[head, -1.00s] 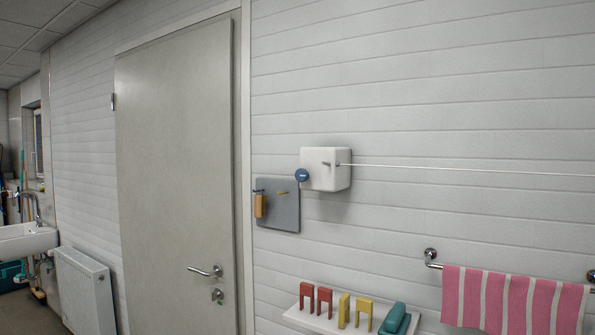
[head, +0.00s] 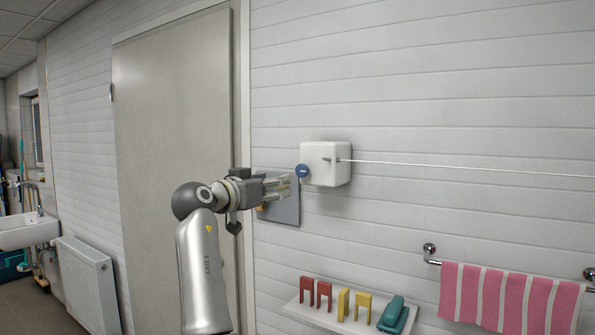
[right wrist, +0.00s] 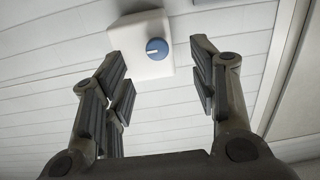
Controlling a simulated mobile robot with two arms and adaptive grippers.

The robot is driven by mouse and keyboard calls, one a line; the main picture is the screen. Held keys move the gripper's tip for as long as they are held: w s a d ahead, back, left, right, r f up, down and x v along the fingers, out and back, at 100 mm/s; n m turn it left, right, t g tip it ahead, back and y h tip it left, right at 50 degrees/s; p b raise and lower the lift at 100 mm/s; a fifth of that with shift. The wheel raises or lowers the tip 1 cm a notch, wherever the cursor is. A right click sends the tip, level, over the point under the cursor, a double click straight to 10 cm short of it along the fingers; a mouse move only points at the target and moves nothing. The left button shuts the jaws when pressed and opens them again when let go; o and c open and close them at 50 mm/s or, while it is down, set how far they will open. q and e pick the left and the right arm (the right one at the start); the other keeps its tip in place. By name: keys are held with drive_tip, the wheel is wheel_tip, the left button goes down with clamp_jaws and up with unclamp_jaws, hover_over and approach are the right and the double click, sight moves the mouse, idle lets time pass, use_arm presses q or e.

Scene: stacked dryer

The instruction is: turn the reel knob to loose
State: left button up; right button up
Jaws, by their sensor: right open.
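The reel is a white rounded box (head: 327,164) on the tiled wall. Its blue round knob (head: 302,171) is on the left side, with a pale mark across it. A thin line runs from the box to the right. My right gripper (head: 289,186) is open, just left of the knob and apart from it. In the right wrist view the knob (right wrist: 157,49) shows beyond and between the open fingertips (right wrist: 157,62), on the white box (right wrist: 142,28). Its pale mark runs nearly level there. My left gripper is not in view.
A grey panel (head: 288,212) hangs behind my right gripper, partly hidden. Below is a white shelf (head: 325,319) with red and yellow pegs and a teal item (head: 393,315). A striped towel (head: 512,298) hangs on a rail at right. A closed door (head: 165,120) is left.

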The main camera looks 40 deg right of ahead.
sight(301, 172)
drive_tip(key=shift+m, duration=0.3)
drive_tip(key=p+x, duration=0.1)
drive_tip(key=x, duration=0.2)
drive_tip(key=r+p+x, duration=0.1)
drive_tip(key=p+x, duration=0.1)
drive_tip(key=x, duration=0.1)
drive_tip(key=r+p+x, duration=0.1)
drive_tip(key=x, duration=0.3)
drive_tip(key=shift+s+d+r+p, duration=0.1)
drive_tip(key=shift+s+p, duration=0.25)
drive_tip(key=shift+s, duration=0.05)
drive_tip(key=shift+w+d, duration=0.2)
drive_tip(key=shift+d, duration=0.2)
drive_tip(key=c, duration=1)
